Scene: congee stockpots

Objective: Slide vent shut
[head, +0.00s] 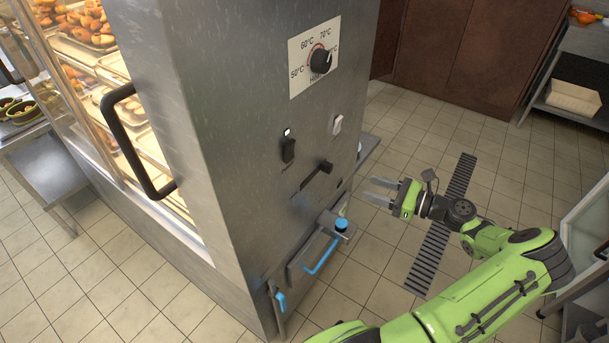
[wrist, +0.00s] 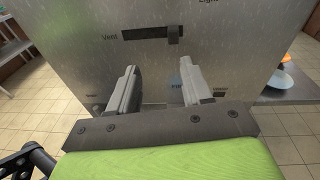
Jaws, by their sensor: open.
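The vent slider is on the steel front of the heated cabinet. Its dark knob (head: 326,166) sits at the right end of a short black slot. In the wrist view the word "Vent" is left of the slot, and the knob (wrist: 174,34) is again at its right end. My gripper (head: 379,191) is open and empty, off the panel and right of the vent in the head view. In the wrist view my gripper (wrist: 158,68) has its two fingers spread, pointing at the panel below the slot. Neither finger appears to touch the knob.
A temperature dial (head: 321,61) and two switches, one a black switch (head: 288,149), are above the slider. Below is a drawer with a blue handle (head: 321,256). A black door handle (head: 137,142) sticks out at left. Tiled floor right of the cabinet is open.

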